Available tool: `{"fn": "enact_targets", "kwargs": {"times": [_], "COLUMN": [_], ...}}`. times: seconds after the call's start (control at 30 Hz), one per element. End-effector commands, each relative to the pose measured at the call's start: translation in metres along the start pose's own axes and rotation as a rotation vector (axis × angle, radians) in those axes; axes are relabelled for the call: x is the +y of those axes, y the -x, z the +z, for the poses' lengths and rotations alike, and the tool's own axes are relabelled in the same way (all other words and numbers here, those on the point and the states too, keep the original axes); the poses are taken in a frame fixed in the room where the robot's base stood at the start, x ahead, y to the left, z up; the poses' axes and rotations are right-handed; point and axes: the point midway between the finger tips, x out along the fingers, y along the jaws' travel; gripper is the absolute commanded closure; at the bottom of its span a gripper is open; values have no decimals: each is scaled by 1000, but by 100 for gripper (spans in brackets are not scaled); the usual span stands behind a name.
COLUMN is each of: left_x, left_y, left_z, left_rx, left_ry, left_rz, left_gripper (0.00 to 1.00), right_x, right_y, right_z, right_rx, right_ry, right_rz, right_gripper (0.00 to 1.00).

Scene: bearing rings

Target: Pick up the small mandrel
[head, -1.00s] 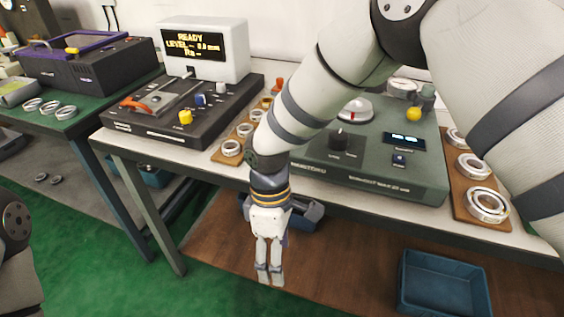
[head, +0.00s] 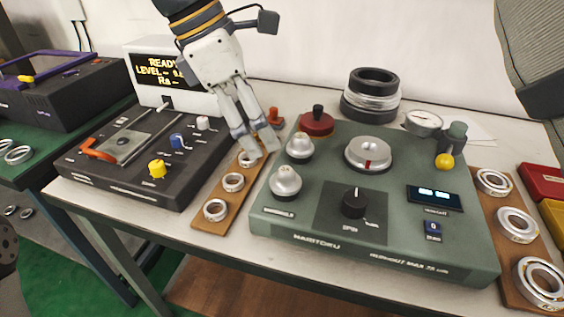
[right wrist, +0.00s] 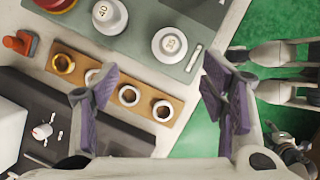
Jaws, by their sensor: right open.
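Two silver mandrels stand on the left side of the green machine (head: 340,245). The rear one (head: 300,147) shows "40" on top in the right wrist view (right wrist: 108,14). The front one (head: 285,182) shows what looks like "25" there (right wrist: 170,44), so it seems to be the small mandrel. My right gripper (head: 258,147) is open and empty, fingers pointing down over the ring board, left of and behind the front mandrel.
A wooden board with small rings (head: 207,227) lies between the black tester (head: 110,175) and the green machine. A board with larger rings (head: 483,203) lies right. A black-and-silver ring stack (head: 370,95) stands at the back.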

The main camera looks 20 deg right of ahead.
Motion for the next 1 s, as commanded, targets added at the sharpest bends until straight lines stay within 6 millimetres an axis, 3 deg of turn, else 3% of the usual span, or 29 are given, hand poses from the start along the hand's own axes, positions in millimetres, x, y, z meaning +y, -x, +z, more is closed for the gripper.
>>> {"fn": "enact_targets", "kwargs": {"times": [0.1, 0.5, 0.8, 1.0], "left_x": [0, 0, 0, 0], "left_y": [4, 14, 14, 14], "left_z": [-1, -7, -7, -7], "left_rx": [9, 38, 38, 37], "left_ry": [0, 1, 1, 1], "left_rz": [0, 2, 2, 2], "left_gripper": [60, 60, 60, 60], "right_x": [-2, -7, -6, -6], "right_y": [-26, -92, -104, -103], "right_z": [2, 2, 2, 2], "right_rx": [0, 2, 1, 1], "right_ry": [1, -1, -1, -1], "right_rz": [-3, 0, 2, 1], "right_gripper": [34, 34, 34, 79]}}
